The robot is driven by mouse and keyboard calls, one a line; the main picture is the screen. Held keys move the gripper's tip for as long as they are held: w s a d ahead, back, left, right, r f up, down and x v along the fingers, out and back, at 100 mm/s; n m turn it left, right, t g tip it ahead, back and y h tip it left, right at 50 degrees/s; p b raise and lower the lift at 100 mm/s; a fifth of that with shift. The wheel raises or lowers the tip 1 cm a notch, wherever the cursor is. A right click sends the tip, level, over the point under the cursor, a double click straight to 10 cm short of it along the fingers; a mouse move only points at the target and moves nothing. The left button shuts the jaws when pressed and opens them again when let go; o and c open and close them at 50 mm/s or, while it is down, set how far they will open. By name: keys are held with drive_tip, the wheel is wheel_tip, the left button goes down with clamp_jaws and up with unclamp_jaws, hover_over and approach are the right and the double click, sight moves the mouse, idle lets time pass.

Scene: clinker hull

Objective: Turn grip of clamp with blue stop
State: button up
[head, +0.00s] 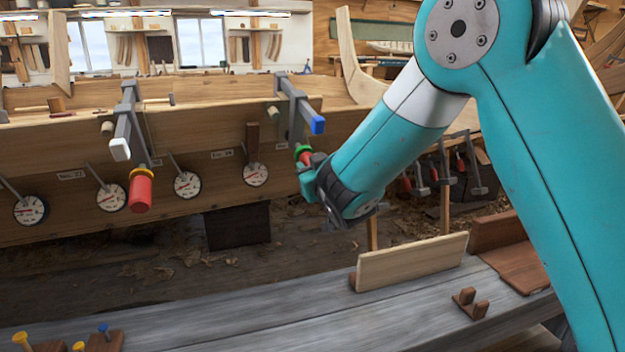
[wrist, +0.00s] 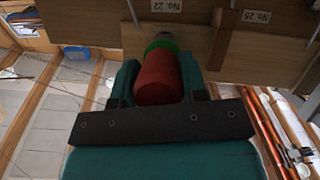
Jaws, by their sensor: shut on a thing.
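The clamp with the blue stop (head: 317,125) is a grey bar clamp on the upper edge of the hull plank. Its red grip (head: 304,156) with a green collar hangs below and is partly hidden by my gripper (head: 312,172). In the wrist view the red grip (wrist: 157,80) sits between the two fingers of my gripper (wrist: 158,88), one on each side. The green collar (wrist: 161,43) shows beyond it, against the plank. My gripper is shut on the red grip.
Another clamp with a white stop (head: 121,149) and red grip (head: 140,193) stands to the left. Several dial gauges (head: 187,185) line the hull plank (head: 60,150). A grey bench (head: 250,315) with an upright board (head: 412,262) runs in front.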

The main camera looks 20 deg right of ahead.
drive_tip(key=shift+n+h+b, duration=0.3)
drive_tip(key=shift+n+b, duration=0.1)
drive_tip(key=shift+b, duration=0.4)
drive_tip(key=o, duration=0.9)
drive_tip(key=shift+s+f+b, duration=0.2)
drive_tip(key=shift+s+b, duration=3.6)
drive_tip(key=shift+s, duration=4.9)
